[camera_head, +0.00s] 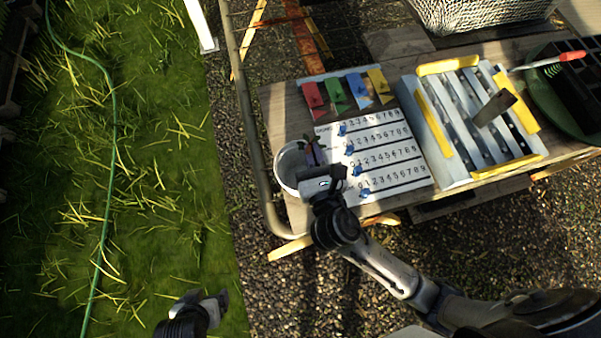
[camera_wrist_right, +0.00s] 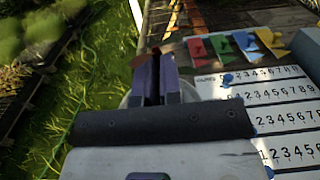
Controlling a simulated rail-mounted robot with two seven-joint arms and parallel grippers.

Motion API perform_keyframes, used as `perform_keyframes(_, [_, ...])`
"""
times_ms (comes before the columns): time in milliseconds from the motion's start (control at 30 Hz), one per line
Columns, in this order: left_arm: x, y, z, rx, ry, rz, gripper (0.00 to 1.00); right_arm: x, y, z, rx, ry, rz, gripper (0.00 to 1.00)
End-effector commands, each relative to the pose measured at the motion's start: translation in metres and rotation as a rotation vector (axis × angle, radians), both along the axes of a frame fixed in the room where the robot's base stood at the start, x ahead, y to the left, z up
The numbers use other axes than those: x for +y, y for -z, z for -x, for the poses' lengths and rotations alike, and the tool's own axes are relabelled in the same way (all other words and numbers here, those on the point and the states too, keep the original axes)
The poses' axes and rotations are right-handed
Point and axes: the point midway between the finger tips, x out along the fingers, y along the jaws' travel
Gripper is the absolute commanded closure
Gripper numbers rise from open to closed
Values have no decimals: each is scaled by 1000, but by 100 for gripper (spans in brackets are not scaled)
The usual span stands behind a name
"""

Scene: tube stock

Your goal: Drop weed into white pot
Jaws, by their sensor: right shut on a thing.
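The white pot (camera_head: 281,172) stands at the left edge of the wooden table. My right gripper (camera_head: 312,148) reaches over the right side of the pot. In the right wrist view, its two purple fingers (camera_wrist_right: 155,72) are shut on a small reddish-brown weed (camera_wrist_right: 142,59) at their tips. The pot's pale rim (camera_wrist_right: 127,97) shows partly behind the fingers there, and the gripper body hides most of the pot. I cannot tell how high the weed is above the rim. My left gripper (camera_head: 222,299) is low over the grass, away from the table; its jaw opening is unclear.
A white number board (camera_head: 420,179) with blue pegs lies right of the pot. Coloured flags (camera_head: 335,92) lie behind it. A green hose (camera_head: 111,150) crosses the grass.

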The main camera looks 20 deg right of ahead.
Motion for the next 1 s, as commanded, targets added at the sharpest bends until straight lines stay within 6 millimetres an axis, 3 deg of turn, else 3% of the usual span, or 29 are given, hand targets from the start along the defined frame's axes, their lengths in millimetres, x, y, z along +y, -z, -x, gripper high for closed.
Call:
perform_keyframes(267, [-1, 1, 0, 0, -2, 4, 12, 0, 0, 0, 0, 0, -1, 100])
perform_keyframes(300, [-1, 1, 0, 0, -2, 4, 12, 0, 0, 0, 0, 0, -1, 91])
perform_keyframes(600, [0, 1, 0, 0, 1, 0, 12, 0, 0, 0, 1, 0, -1, 64])
perform_keyframes(867, [2, 0, 0, -1, 6, -8, 12, 0, 1, 2, 1, 0, -1, 64])
perform_keyframes(1000, [2, -2, 0, -1, 7, -8, 12, 2, 1, 15, 3, -1, -1, 64])
